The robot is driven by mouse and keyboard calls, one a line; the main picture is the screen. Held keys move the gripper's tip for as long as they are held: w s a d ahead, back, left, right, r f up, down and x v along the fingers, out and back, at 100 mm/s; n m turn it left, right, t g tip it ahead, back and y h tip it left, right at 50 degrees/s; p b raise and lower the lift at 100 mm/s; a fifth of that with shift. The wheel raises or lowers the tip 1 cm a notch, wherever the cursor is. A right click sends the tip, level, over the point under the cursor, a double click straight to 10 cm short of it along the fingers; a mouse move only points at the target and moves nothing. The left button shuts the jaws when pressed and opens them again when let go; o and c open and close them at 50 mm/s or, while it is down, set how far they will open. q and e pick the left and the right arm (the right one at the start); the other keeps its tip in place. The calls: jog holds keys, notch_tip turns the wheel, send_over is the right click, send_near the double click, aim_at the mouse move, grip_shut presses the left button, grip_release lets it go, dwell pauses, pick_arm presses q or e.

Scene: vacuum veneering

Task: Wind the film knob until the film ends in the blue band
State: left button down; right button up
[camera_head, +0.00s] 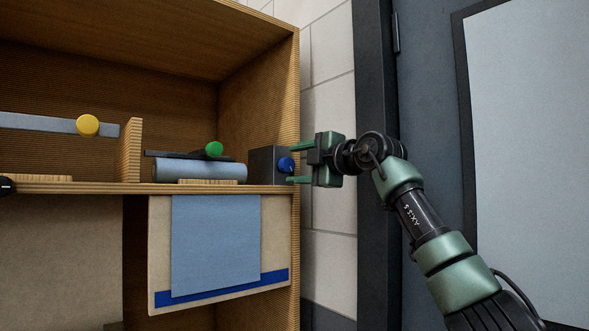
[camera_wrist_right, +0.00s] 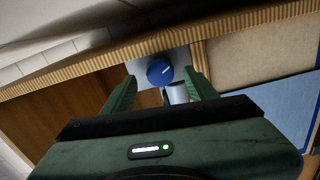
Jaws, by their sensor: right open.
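The blue film knob (camera_head: 286,165) sits on a dark grey box (camera_head: 262,166) at the right end of the shelf. It also shows in the right wrist view (camera_wrist_right: 160,72) with a pale mark on its face. My right gripper (camera_head: 297,163) is open, its fingers on either side of the knob; I cannot tell if they touch it. The light blue film (camera_head: 215,240) hangs from the roll (camera_head: 200,171) over a beige board. Its lower edge lies within the dark blue band (camera_head: 275,279), with some band showing below it. My left gripper is not in view.
A green knob (camera_head: 214,148) sits on a dark bar above the roll. A yellow knob (camera_head: 88,125) is on a grey bar at the left. The wooden cabinet's side wall (camera_head: 294,90) stands close to my right gripper.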

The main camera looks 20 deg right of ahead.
jog(key=b+v, duration=0.3)
jog(key=v, duration=0.3)
jog(key=shift+s+d, duration=0.2)
jog(key=shift+s, duration=0.1)
